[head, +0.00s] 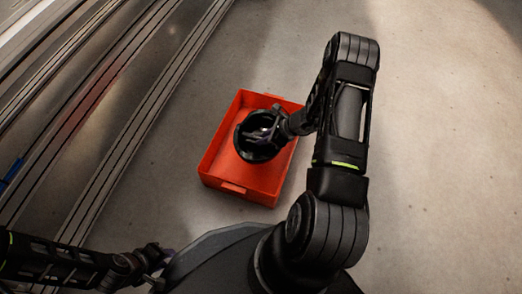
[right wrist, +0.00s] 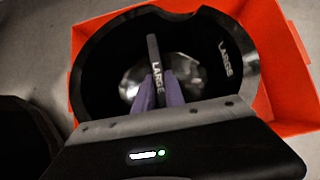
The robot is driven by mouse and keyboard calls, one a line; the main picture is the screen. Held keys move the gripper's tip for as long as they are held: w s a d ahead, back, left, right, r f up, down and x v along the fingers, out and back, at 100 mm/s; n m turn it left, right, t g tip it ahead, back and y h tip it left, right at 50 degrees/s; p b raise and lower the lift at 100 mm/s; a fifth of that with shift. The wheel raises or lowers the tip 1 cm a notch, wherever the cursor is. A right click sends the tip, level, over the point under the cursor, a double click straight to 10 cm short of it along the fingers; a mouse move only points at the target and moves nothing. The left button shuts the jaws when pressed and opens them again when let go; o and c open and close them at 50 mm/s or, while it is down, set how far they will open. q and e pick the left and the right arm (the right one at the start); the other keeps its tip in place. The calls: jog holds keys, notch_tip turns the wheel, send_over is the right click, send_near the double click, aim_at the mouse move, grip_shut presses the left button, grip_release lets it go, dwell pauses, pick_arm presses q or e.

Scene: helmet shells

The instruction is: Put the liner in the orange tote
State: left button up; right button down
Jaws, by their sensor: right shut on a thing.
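The liner (head: 243,147) is a black, rounded shell, seen in the head view over the middle of the orange tote (head: 222,184). In the right wrist view the liner (right wrist: 100,75) shows its hollow inside with the word LARGE on it, and the red-orange tote (right wrist: 292,75) shows around and behind it. My right gripper (right wrist: 157,88) is shut on an upright strip of the liner marked LARGE. I cannot tell whether the liner touches the tote's floor. My left gripper (head: 160,268) is at the lower left of the head view, away from the tote; its jaws are too small to read.
The tote stands on a bare grey concrete floor (head: 440,160) with free room around it. Long grooved metal rails (head: 120,130) run along the left side of the head view.

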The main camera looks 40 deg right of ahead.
aim_at(263, 149)
jog(key=shift+f+b, duration=0.3)
jog(key=shift+f, duration=1.15)
jog(key=shift+f, duration=0.1)
jog(key=shift+f+b, duration=0.95)
jog(key=shift+f, duration=0.8)
jog(key=shift+f, duration=0.15)
jog(key=c, duration=1.4)
grip_release()
